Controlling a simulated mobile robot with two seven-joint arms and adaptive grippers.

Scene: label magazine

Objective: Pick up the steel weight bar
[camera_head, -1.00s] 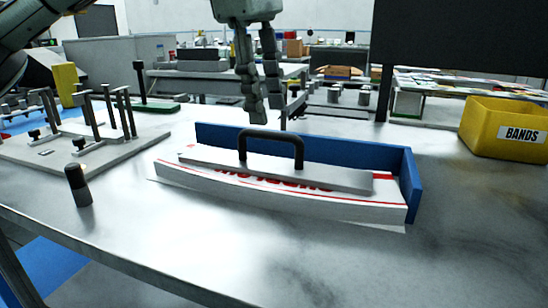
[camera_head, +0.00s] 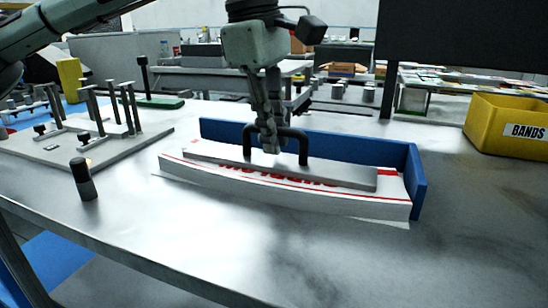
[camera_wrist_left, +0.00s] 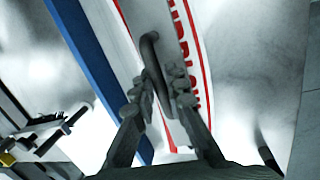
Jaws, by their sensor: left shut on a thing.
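The steel weight bar (camera_head: 330,177) is a long grey plate with a black arched handle (camera_head: 303,147). It lies flat on a stack of white labels with red print (camera_head: 280,195), in front of a blue backstop (camera_head: 360,148). My left gripper (camera_head: 268,145) reaches down from above and is shut on the handle's top. In the left wrist view the fingers (camera_wrist_left: 165,95) stand on either side of the black handle (camera_wrist_left: 152,60). The bar still appears to rest on the stack. My right gripper is not in view.
A grey fixture plate with upright posts (camera_head: 75,150) is at the left. A dark cylinder (camera_head: 83,178) stands near the table's front edge. A yellow BANDS bin (camera_head: 490,118) is at the right. The table front right of centre is clear.

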